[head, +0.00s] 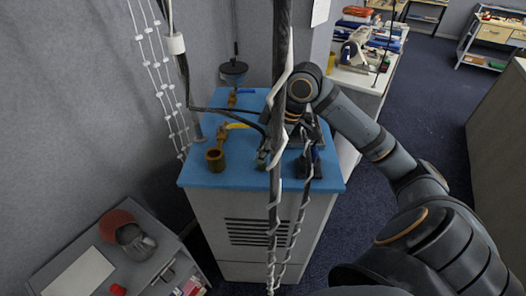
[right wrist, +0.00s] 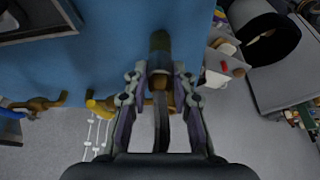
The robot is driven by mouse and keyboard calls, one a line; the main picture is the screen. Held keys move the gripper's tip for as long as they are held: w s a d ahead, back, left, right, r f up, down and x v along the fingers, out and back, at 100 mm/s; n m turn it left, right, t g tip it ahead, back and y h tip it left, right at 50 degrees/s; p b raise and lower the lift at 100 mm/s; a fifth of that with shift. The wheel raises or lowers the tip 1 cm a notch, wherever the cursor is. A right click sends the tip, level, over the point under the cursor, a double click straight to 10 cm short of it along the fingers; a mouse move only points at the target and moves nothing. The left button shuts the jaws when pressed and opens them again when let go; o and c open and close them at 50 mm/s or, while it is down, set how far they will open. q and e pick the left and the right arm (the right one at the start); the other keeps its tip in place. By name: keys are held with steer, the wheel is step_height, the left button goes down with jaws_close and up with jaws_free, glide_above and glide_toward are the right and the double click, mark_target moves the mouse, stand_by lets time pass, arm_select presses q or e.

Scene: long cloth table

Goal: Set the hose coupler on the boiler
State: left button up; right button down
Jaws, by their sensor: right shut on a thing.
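My right gripper (head: 272,143) reaches in over the blue top of a grey vented cabinet (head: 205,178), the likeliest thing here to be the boiler. Hanging cables partly hide the gripper in the head view. In the right wrist view the gripper (right wrist: 160,85) is shut on a dark green and brown cylindrical piece, seemingly the hose coupler (right wrist: 160,45). The blue top is behind the piece; I cannot tell whether they touch. A brass cup-like fitting (head: 215,160) stands on the blue top, left of the gripper. My left gripper is out of view.
A yellow-handled fitting (head: 237,126) lies farther back on the blue top. A black block (head: 308,165) is at its right. Wrapped cables (head: 276,205) hang in front. A low grey side table (head: 75,275) stands front left, and a cluttered white bench (head: 357,78) behind right.

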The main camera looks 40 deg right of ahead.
steer(key=shift+f, duration=0.2)
steer(key=c, duration=1.1)
jaws_free()
steer(key=shift+w+d, duration=0.1)
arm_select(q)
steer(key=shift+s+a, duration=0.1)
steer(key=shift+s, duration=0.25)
arm_select(e)
steer(key=shift+r, duration=0.2)
steer(key=shift+d+r, duration=0.1)
steer(key=shift+r, duration=0.2)
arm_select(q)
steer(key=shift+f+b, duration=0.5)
arm_select(e)
steer(key=v, duration=1.1)
steer(key=shift+r, duration=0.2)
steer(key=shift+f, duration=0.1)
